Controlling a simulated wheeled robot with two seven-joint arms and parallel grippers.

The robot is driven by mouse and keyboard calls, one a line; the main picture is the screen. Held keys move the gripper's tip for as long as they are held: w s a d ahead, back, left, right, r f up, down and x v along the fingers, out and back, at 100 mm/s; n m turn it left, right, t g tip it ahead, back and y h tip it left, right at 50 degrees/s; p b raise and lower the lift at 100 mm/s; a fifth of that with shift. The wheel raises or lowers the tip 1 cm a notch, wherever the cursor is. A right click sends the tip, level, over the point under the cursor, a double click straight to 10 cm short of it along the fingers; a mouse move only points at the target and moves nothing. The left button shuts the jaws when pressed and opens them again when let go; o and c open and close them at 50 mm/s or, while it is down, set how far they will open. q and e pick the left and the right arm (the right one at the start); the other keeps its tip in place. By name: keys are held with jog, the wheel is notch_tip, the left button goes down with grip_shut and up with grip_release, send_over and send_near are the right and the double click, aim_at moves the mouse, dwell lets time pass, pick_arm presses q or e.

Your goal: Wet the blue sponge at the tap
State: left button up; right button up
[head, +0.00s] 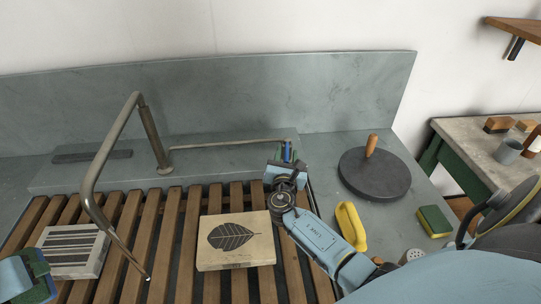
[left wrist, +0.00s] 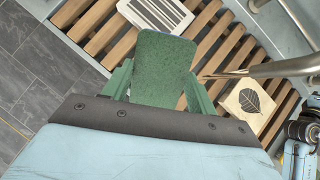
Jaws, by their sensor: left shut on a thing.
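The blue sponge (head: 38,284) is at the lower left of the head view, in my left gripper (head: 32,272). In the left wrist view its green pad side (left wrist: 165,65) faces the camera, between the green fingers of my left gripper (left wrist: 160,92). The tap (head: 125,115) has a bent metal spout that ends over the slats, to the right of the sponge. No clear water stream shows. The tap's long lever (head: 230,144) reaches right to my right gripper (head: 288,154). Its fingers are at the lever's end; whether they grip it is unclear.
A slatted wooden rack (head: 180,230) holds a leaf-print block (head: 236,240) and a striped block (head: 72,250). To the right are a dark disc with a wooden handle (head: 374,175), a yellow handled object (head: 351,226) and a yellow-green sponge (head: 434,221).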

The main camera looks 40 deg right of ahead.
jog(key=v, duration=1.2)
